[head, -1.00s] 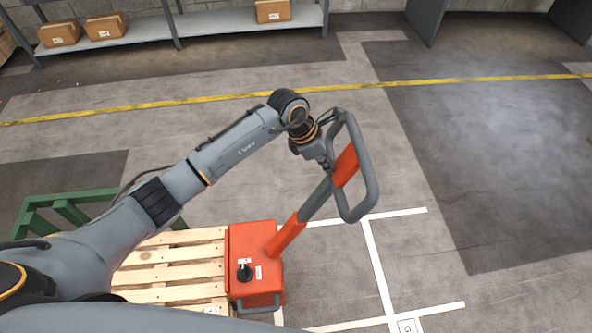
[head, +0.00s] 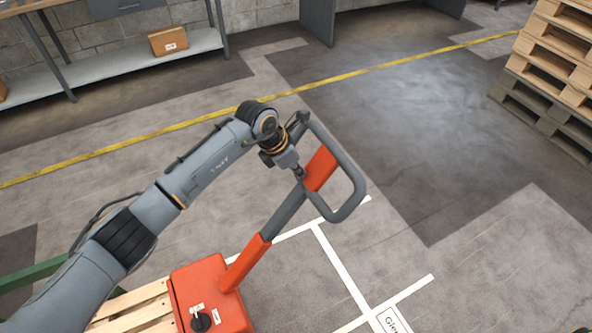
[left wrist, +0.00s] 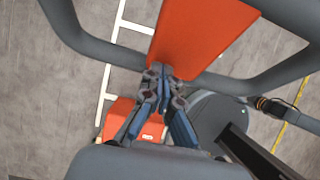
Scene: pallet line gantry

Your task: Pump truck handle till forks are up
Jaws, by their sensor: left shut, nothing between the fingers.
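The pallet truck has an orange body (head: 207,290) at the lower left and a tilted tiller leading up to a grey loop handle (head: 355,205) with an orange panel (head: 320,168). My left gripper (head: 299,175) is at the near left side of the handle, by the panel. In the left wrist view, its fingertips (left wrist: 165,76) are together with nothing between them, beside the grey handle bar (left wrist: 100,48) and the orange panel (left wrist: 200,35). I cannot tell whether they touch it. The forks are hidden. My right gripper is not in view.
A wooden pallet (head: 130,308) lies beside the truck body. White floor lines (head: 345,268) run right of the truck. Stacked pallets (head: 555,60) stand at the upper right, and a shelf (head: 130,62) is at the back. The floor between is clear.

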